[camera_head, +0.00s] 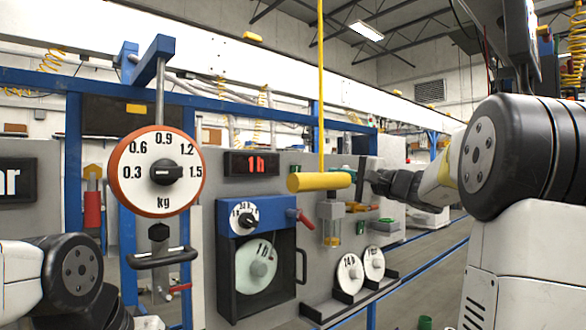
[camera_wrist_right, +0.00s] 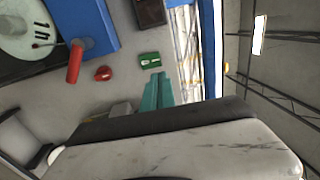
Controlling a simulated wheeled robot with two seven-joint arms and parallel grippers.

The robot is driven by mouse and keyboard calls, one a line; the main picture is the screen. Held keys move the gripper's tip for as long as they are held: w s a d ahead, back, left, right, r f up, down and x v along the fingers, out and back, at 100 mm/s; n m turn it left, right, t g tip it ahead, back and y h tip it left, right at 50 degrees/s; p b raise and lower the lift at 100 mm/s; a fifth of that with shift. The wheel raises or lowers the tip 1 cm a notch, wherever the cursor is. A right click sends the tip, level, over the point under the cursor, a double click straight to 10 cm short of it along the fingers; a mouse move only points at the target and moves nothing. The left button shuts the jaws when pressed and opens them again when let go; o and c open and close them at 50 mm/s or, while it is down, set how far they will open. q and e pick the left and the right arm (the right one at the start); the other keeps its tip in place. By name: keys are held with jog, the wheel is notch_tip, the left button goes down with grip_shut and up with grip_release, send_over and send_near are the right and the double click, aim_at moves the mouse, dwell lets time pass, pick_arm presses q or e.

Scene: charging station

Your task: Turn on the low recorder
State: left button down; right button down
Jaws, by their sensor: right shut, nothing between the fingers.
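The recorder (camera_head: 250,255) is a dark case with a blue top on the grey panel, below a red "1h" display (camera_head: 251,163). It has a small selector dial (camera_head: 246,218), a round white chart disc (camera_head: 256,266) and a red side lever (camera_head: 300,217). In the right wrist view its disc (camera_wrist_right: 28,28) and red lever (camera_wrist_right: 75,62) show at the upper left. My right gripper (camera_head: 362,180) is shut and empty, to the right of the recorder and apart from it.
A yellow hanging bar (camera_head: 320,181) crosses before the panel. A round kg scale (camera_head: 157,171) hangs at left. Two spare discs (camera_head: 349,274) (camera_head: 374,263) stand on a low shelf. A red button (camera_wrist_right: 103,73) and green block (camera_wrist_right: 150,60) sit on the panel.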

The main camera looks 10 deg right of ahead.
send_near(295, 165)
jog(key=x, duration=0.5)
jog(key=shift+w, duration=0.25)
jog(key=shift+w+a+r, duration=0.1)
jog(key=shift+w+a, duration=0.3)
jog(key=shift+w, duration=0.2)
